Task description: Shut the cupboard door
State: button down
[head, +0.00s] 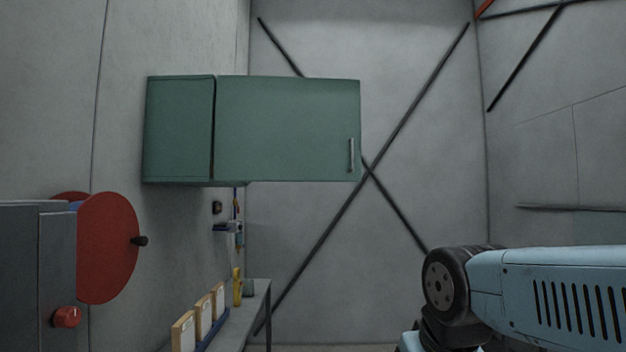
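A green wall cupboard (179,130) hangs high on the left wall. Its near side panel faces me. The green cupboard door (285,128) stands open, swung out from the wall at the near edge, with a dark gap along the hinge side. Its outer face is turned toward me. A silver vertical handle (351,155) sits near the door's lower right edge. The cupboard's inside is hidden behind the door. My gripper is not in view; only a light blue link of my arm with a dark joint shows at the lower right, apart from the door.
A grey machine (30,275) with a red disc (108,248) and a red knob (66,317) stands at the lower left. A narrow bench (258,291) below the cupboard holds several small items. The space right of the door looks clear to the back wall.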

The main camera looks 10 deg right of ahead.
aim_at(267, 128)
jog(key=u, duration=0.1)
jog(key=i, duration=0.95)
jog(key=u, duration=0.1)
